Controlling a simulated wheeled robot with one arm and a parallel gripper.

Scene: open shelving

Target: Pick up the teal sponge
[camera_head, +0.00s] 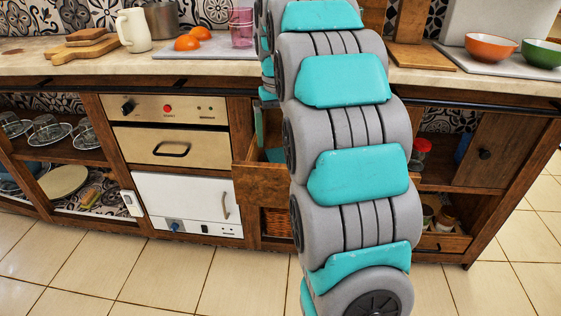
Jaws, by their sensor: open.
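My grey arm with teal pads fills the middle of the view and hides part of the counter and cabinet behind it. My gripper is not visible. A wooden drawer (262,187) stands pulled open just left of the arm, its right part hidden by it. A teal patch (274,155) shows inside the drawer; I cannot tell whether it is the teal sponge. A narrow teal upright piece shows above it, and I cannot tell what it belongs to.
Glassware and a plate (63,181) sit on the left shelves. The tiled floor (130,277) in front is clear.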

